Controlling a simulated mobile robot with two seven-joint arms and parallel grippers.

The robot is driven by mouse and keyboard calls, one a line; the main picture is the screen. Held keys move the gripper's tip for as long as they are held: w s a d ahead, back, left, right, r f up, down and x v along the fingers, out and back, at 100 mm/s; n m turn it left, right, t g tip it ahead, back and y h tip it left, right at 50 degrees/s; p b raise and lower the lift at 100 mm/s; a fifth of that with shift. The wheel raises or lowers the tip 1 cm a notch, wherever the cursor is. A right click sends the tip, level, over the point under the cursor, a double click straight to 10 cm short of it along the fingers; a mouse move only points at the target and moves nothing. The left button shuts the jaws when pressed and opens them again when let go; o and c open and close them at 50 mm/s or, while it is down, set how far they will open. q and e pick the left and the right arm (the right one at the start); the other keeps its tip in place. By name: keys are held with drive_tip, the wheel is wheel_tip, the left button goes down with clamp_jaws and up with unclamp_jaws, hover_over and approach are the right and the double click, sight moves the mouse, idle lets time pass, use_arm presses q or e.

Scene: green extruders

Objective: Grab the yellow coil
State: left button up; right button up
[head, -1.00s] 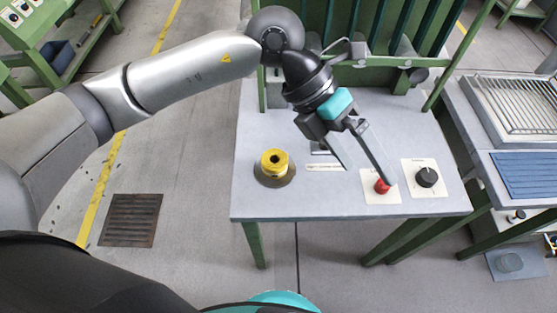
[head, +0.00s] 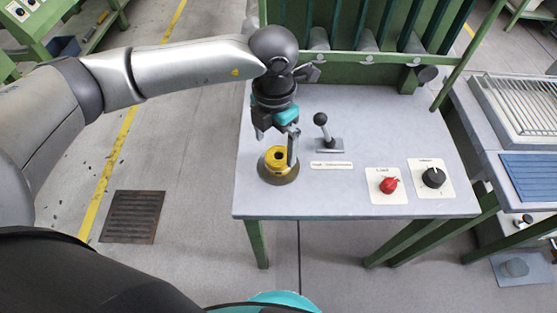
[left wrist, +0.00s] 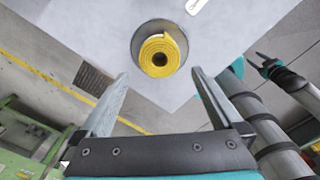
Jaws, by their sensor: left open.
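A black-knobbed lever (head: 325,132) stands right of the coil. A red knob (head: 388,185) and a black knob (head: 433,177) sit on white plates farther right. A green frame (head: 400,60) rises at the table's back.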

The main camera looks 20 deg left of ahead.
sight(277, 158)
use_arm(q)
drive_tip(key=shift+f, duration=0.8)
wheel_tip(277, 158, down, 4)
drive_tip(key=shift+w+d+r+b, duration=0.15)
drive_tip(key=shift+b, duration=0.4)
drive_tip(key=shift+f, duration=0.35)
drive_tip(key=c, duration=1.4)
use_arm(e)
drive_tip(key=shift+w+d+f, duration=0.6)
drive_tip(key=shift+w+d, duration=0.15)
drive_tip(key=shift+w, duration=0.1)
